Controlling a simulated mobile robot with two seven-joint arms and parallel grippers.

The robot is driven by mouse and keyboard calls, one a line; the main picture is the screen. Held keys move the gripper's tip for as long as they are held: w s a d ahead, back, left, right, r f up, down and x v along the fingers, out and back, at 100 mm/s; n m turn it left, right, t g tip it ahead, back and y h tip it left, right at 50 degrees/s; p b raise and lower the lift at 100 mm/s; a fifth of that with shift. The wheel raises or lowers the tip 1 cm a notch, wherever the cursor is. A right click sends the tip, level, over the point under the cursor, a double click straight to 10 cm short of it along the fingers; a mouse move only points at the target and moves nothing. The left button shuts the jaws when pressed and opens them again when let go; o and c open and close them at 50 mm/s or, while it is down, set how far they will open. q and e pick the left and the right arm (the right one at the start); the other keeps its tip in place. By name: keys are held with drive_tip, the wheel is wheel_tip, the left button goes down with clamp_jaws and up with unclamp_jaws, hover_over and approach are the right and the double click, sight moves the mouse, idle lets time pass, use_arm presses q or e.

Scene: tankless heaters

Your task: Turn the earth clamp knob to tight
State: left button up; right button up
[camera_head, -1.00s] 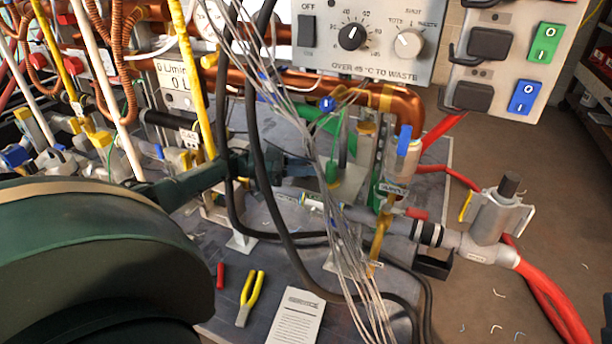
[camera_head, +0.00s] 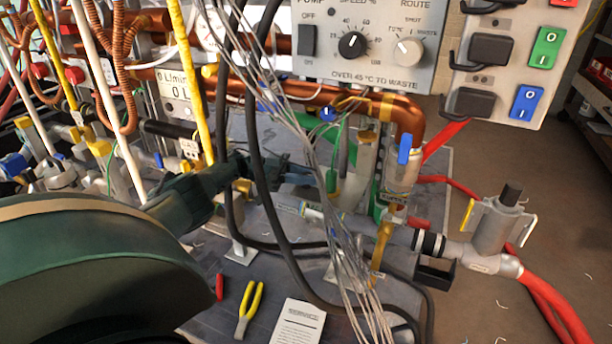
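A small round blue knob (camera_head: 327,114) sits at the copper pipe below the control panel, beside a green wire. It may be the earth clamp knob; I cannot read a label on it. My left arm comes in from the left, and its dark gripper (camera_head: 298,173) is below and slightly left of this knob, apart from it in the picture. Hanging black cables and thin grey wires cross in front of the gripper. I cannot make out whether its fingers are open or whether they touch anything. My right gripper is not in view.
The copper pipe (camera_head: 355,98) runs under the control panel (camera_head: 372,72). A blue-handled valve (camera_head: 404,150) stands to the right. Yellow-handled pliers (camera_head: 247,308) and a service sheet (camera_head: 298,324) lie on the grey surface. Loose hanging wires (camera_head: 345,240) crowd the middle.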

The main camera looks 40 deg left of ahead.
use_arm(q)
drive_tip(key=shift+d, duration=0.15)
drive_tip(key=o, duration=1)
drive_tip(key=shift+c, duration=0.2)
